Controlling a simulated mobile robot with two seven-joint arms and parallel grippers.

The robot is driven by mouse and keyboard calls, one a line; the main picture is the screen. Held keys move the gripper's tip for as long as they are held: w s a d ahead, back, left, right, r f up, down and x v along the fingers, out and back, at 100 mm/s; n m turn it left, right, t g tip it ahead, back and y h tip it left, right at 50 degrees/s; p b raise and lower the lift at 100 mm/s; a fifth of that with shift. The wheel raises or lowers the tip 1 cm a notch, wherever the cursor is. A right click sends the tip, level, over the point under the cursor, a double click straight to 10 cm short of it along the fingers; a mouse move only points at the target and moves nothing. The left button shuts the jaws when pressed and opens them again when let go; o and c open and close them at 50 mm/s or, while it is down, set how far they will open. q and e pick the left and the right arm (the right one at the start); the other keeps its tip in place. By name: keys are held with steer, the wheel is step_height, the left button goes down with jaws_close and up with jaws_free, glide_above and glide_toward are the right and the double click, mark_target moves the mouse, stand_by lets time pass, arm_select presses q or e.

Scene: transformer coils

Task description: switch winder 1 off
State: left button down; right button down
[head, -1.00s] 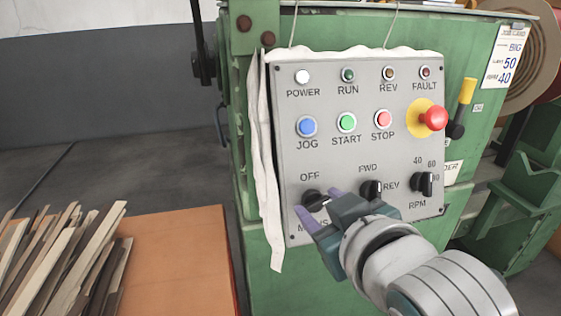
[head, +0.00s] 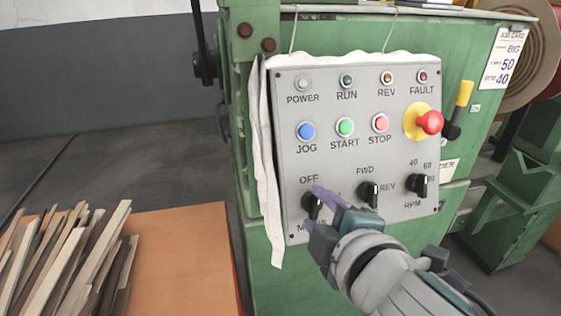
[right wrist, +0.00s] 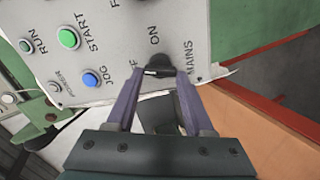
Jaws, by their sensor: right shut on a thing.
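The winder's grey control panel (head: 350,150) faces me on the green machine. Its black MAINS knob (head: 309,205) is at the lower left, below the OFF label and partly hidden by my fingers. My right gripper (head: 314,208) is shut on this knob. In the right wrist view the fingers (right wrist: 158,82) stand either side of the knob (right wrist: 160,62), and its white mark lies towards the partly covered OFF lettering. The POWER lamp (head: 303,83) looks grey and unlit. My left gripper is not in view.
The red emergency stop (head: 430,122) sticks out at the panel's right. The FWD/REV knob (head: 368,194) and RPM knob (head: 416,186) sit right of my gripper. Wooden strips (head: 70,255) lie on an orange surface (head: 185,250) at the left.

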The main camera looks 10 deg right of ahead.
steer(key=n, duration=0.2)
steer(key=shift+n, duration=0.3)
steer(key=shift+f+n, duration=0.1)
steer(key=shift+n, duration=0.3)
steer(key=shift+c, duration=1.4)
jaws_free()
steer(key=p+v, duration=0.2)
steer(key=v, duration=0.8)
